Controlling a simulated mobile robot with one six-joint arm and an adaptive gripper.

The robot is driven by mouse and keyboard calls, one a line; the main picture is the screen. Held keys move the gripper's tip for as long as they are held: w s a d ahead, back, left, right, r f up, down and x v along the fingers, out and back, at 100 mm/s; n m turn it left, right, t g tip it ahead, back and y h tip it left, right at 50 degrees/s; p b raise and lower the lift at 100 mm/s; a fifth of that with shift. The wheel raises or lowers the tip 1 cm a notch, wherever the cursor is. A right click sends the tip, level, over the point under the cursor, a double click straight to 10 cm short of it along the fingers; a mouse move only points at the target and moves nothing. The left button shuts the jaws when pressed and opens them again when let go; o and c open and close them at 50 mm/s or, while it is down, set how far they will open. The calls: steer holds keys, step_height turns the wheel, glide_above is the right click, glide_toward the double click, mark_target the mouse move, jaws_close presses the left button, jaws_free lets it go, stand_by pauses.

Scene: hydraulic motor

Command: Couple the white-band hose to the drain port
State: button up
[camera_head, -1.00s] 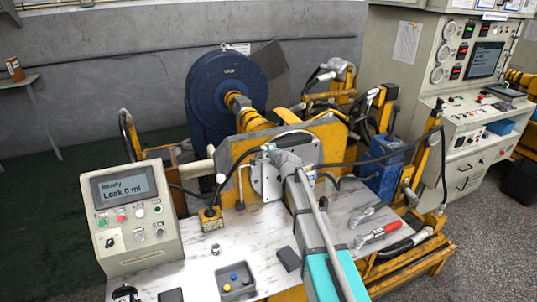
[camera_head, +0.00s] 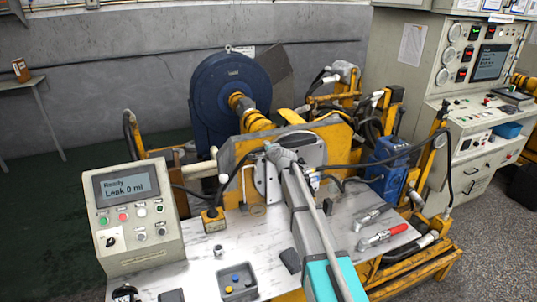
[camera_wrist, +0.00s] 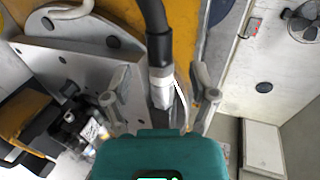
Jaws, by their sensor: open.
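My gripper (camera_head: 280,156) is at the front plate of the motor assembly (camera_head: 304,150). In the wrist view, its two fingers (camera_wrist: 158,98) stand apart on either side of a black hose (camera_wrist: 156,45) with a pale, whitish band (camera_wrist: 161,72) at its fitting. I cannot tell whether the fingers touch the fitting. The fitting's far end is hidden by the teal gripper body, so I cannot tell whether it is seated on a port. The drain port cannot be picked out. A red-sleeved fitting (camera_head: 383,236) lies on the bench to the right.
A control box (camera_head: 137,215) at the left reads "Ready, Leak 0 ml". A black hose (camera_head: 400,156) arches right of the motor. A blue unit (camera_head: 388,165) stands behind the bench.

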steer(key=shift+b+x, duration=0.3)
steer(key=shift+x, duration=0.95)
steer(key=shift+c, duration=0.2)
jaws_close()
